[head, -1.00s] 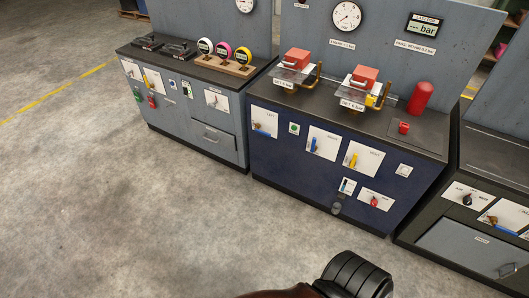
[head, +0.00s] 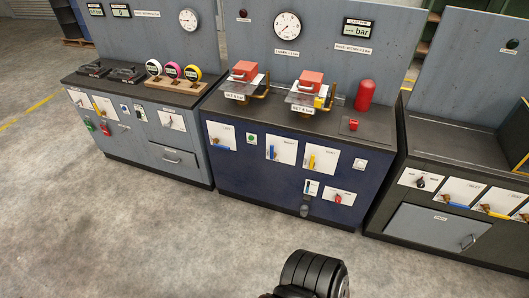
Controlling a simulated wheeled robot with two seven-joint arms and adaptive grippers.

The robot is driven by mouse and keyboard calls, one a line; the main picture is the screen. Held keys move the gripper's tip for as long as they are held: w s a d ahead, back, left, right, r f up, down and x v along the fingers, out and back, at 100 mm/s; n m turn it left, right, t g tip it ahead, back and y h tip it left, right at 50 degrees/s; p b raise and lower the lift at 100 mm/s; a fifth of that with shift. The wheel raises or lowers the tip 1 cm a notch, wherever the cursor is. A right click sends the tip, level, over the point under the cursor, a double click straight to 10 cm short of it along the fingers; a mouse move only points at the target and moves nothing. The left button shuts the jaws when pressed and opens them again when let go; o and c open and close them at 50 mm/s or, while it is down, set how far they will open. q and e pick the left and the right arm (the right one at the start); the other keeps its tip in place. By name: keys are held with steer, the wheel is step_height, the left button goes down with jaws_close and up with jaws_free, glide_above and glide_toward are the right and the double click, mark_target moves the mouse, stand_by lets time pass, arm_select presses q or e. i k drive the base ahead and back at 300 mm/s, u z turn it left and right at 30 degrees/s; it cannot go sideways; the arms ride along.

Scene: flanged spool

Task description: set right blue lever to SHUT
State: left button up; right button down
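The dark blue cabinet's front carries two blue levers on white plates. The right one of these, a blue lever (head: 272,152), hangs about straight down on its plate. The left one, another blue lever (head: 218,147), is slanted on its plate. A further blue lever (head: 456,204) lies nearly level on the dark cabinet at the right. The lettering on the plates is too small to read. Neither of my grippers is in view. A black ribbed part of my own body shows at the bottom edge.
A yellow lever (head: 311,161) is right of the middle blue lever, with a red knob (head: 338,198) lower down. The blue cabinet's top holds two red-topped fixtures and a red cylinder (head: 365,95). A grey cabinet (head: 150,150) stands left. The floor (head: 120,240) in front is clear.

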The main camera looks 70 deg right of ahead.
mark_target(273, 154)
steer(key=i, duration=1.3)
steer(key=z, duration=0.9)
steer(key=i, duration=0.9)
steer(key=z, duration=1.3)
steer(key=i, duration=0.3)
steer(key=z, duration=0.25)
